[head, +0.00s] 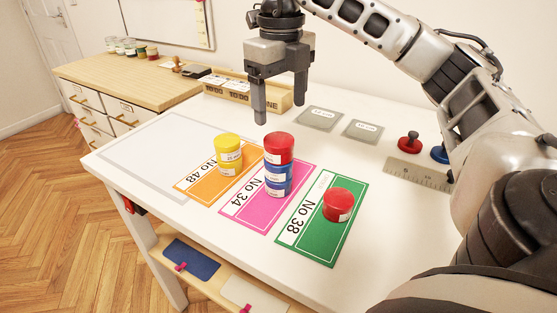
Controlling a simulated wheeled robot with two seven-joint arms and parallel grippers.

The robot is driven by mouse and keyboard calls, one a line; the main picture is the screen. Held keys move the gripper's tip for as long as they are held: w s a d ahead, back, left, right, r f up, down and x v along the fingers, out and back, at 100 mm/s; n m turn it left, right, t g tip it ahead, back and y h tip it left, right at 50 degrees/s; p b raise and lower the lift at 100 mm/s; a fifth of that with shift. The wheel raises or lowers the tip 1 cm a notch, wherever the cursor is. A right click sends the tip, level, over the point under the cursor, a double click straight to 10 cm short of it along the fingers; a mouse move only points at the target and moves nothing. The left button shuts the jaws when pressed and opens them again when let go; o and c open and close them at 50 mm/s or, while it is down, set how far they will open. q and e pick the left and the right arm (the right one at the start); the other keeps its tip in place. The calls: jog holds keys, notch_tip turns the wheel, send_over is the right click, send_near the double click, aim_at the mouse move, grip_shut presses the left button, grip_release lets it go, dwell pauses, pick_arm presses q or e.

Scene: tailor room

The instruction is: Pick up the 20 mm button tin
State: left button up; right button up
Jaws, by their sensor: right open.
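Small labelled button tins stand on three coloured cards; the sizes on their labels are too small to read surely. Yellow tins (229,155) are stacked on the orange No 48 card (187,185). On the pink No 34 card (240,209), a red tin (279,148) tops a stack of blue tins (278,180). A single red tin (338,206) sits on the green No 38 card (318,247). My right gripper (280,108) is open and empty, pointing down above the pink card's stack, apart from it. My left gripper is not in view.
The tins stand on a white table (385,205). Behind them are a wooden box (272,97) and two grey labelled plates (319,118). A red-knobbed piece (408,142) and a ruler (420,174) lie at right. A drawer cabinet (130,75) stands back left.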

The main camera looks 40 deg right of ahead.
aim_at(279, 139)
notch_tip(279, 139, down, 3)
jog(key=shift+f+b, duration=0.15)
jog(key=shift+b, duration=0.4)
jog(key=shift+w+a+f, duration=0.1)
jog(key=shift+f, duration=2.5)
jog(key=c, duration=1.1)
